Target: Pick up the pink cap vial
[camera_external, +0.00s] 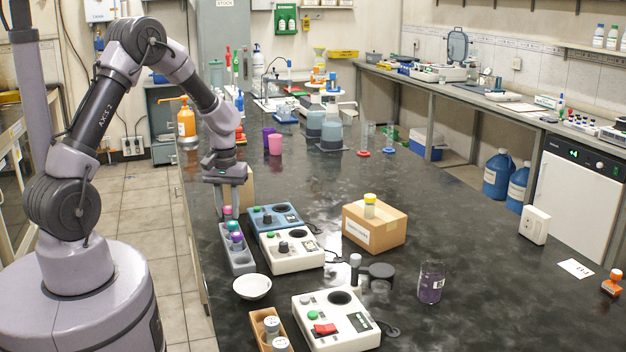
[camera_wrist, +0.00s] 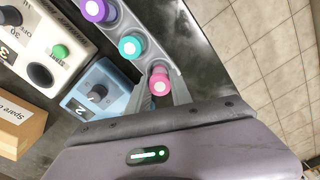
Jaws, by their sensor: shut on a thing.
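The pink cap vial (camera_wrist: 159,84) is between the fingers of my gripper (camera_wrist: 160,88) in the wrist view, at the end of a grey rack (camera_wrist: 125,22). My gripper is shut on it. In the external view my gripper (camera_external: 228,210) reaches down over the far end of the rack (camera_external: 238,258), and the pink cap (camera_external: 227,212) shows low beside a finger. The vial's body is hidden, so I cannot tell whether it is clear of its hole. A teal cap vial (camera_wrist: 131,46) and a purple cap vial (camera_wrist: 96,10) stand in the same rack.
A blue device (camera_external: 275,218) and a white device (camera_external: 291,251) stand close to the right of the rack. A cardboard box (camera_external: 374,230) carries a yellow cap vial (camera_external: 369,204). A white bowl (camera_external: 252,287) sits in front. The bench's left edge is close.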

